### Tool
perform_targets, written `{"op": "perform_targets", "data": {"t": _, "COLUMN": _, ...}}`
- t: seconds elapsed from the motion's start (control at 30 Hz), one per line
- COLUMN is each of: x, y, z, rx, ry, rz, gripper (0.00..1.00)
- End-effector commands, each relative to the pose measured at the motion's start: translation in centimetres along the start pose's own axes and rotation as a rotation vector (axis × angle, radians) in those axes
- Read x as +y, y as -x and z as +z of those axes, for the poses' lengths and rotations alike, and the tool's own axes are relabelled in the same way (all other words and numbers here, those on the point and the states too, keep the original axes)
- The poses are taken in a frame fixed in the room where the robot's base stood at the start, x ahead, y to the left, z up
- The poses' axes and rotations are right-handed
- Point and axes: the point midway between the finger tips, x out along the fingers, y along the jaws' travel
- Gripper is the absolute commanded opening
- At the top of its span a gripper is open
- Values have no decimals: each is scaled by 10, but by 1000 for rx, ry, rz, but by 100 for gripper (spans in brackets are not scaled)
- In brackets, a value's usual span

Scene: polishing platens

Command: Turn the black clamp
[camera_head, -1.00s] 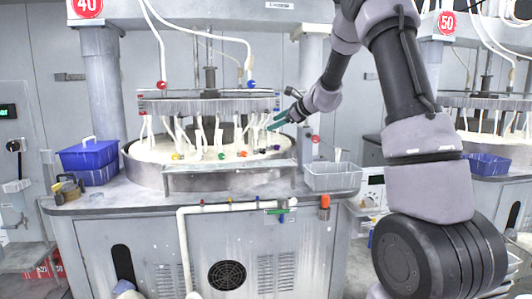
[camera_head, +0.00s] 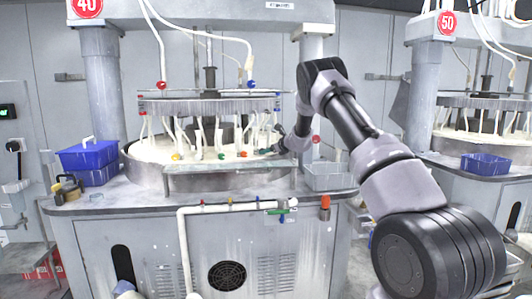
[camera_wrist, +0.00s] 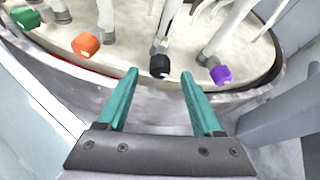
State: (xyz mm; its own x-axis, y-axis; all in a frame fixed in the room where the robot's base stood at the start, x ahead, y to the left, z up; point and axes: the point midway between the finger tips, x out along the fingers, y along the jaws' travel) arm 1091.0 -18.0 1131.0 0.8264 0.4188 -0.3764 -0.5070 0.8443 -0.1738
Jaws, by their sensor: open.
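The black clamp (camera_wrist: 159,66) is a small black knob on the end of a pale hose over the round platen (camera_wrist: 120,60). In the wrist view it sits at upper middle, just beyond and between the fingertips. My gripper (camera_wrist: 159,76) has two teal fingers, open and empty, pointing at the clamp from the platen's rim side. In the head view my gripper (camera_head: 268,150) is small at the platen's right edge, and the black clamp cannot be made out clearly there.
An orange clamp (camera_wrist: 86,45) and a green clamp (camera_wrist: 25,17) lie left of the black one, a purple clamp (camera_wrist: 221,75) right. The metal rim (camera_wrist: 150,98) runs beneath my fingers. A grey basket (camera_head: 328,178) and blue bins (camera_head: 90,160) flank the platen.

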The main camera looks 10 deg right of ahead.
Motion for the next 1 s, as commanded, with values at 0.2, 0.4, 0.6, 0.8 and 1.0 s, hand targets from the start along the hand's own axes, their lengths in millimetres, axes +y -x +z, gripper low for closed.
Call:
{"op": "perform_targets", "data": {"t": 0.2, "x": 0, "y": -21, "z": 0, "rx": 0, "ry": 0, "rz": 0, "gripper": 68}}
{"op": "perform_targets", "data": {"t": 0.4, "x": 0, "y": -23, "z": 1, "rx": 0, "ry": 0, "rz": 0, "gripper": 68}}
{"op": "perform_targets", "data": {"t": 0.6, "x": 0, "y": -22, "z": 1, "rx": 0, "ry": 0, "rz": 0, "gripper": 33}}
{"op": "perform_targets", "data": {"t": 0.8, "x": 0, "y": -22, "z": 0, "rx": 0, "ry": 1, "rz": 0, "gripper": 0}}
{"op": "perform_targets", "data": {"t": 1.0, "x": 1, "y": -22, "z": 0, "rx": 1, "ry": 28, "rz": -10, "gripper": 0}}
